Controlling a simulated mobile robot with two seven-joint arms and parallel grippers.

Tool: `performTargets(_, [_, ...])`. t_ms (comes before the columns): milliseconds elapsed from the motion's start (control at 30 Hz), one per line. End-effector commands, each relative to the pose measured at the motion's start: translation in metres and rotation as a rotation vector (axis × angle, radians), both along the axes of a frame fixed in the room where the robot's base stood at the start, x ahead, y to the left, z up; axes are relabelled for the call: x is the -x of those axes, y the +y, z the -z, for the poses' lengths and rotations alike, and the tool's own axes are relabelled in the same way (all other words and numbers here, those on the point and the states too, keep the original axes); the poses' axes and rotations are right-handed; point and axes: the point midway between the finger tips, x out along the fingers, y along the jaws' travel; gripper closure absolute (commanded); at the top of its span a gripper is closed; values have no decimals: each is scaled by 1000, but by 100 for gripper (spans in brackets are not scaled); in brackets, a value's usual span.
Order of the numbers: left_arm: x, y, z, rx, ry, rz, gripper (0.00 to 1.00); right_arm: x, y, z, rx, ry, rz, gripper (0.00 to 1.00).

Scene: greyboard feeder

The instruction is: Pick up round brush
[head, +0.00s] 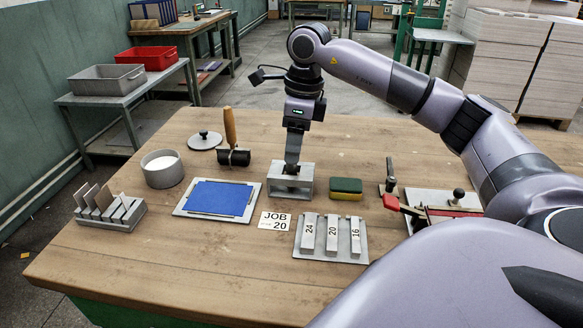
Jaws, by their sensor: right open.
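My right gripper (292,166) points straight down at a small grey block-shaped holder (304,187) near the middle of the table. Its fingertips are at the top of the holder, and they hide whatever stands in it. I cannot make out a round brush clearly there. A wooden-handled tool (230,126) with a black cylindrical head (234,158) stands handle up, left of the gripper and apart from it. I cannot tell whether it is a brush, roller or mallet. My left gripper is not in view.
Around the holder are a round pot (162,170) with white contents, its lid (205,140), a blue sheet (218,198) on a board, a green-yellow sponge (346,187) and numbered bars (331,236). A red-handled fixture (440,205) is at right.

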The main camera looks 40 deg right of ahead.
Motion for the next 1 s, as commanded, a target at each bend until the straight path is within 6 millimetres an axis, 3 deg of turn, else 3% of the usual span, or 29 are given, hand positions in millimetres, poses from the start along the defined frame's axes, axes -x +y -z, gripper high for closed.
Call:
performTargets(200, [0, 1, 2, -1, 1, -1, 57, -5, 0, 31, 1, 3, 0, 46])
performTargets(467, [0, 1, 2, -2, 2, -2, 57, -5, 1, 34, 0, 0, 0, 46])
performTargets(500, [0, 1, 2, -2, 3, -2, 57, -5, 1, 34, 0, 0, 0, 49])
performTargets(667, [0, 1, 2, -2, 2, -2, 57, -5, 1, 34, -1, 1, 0, 100])
performTargets(1000, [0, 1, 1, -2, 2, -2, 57, -6, 1, 32, 0, 0, 0, 100])
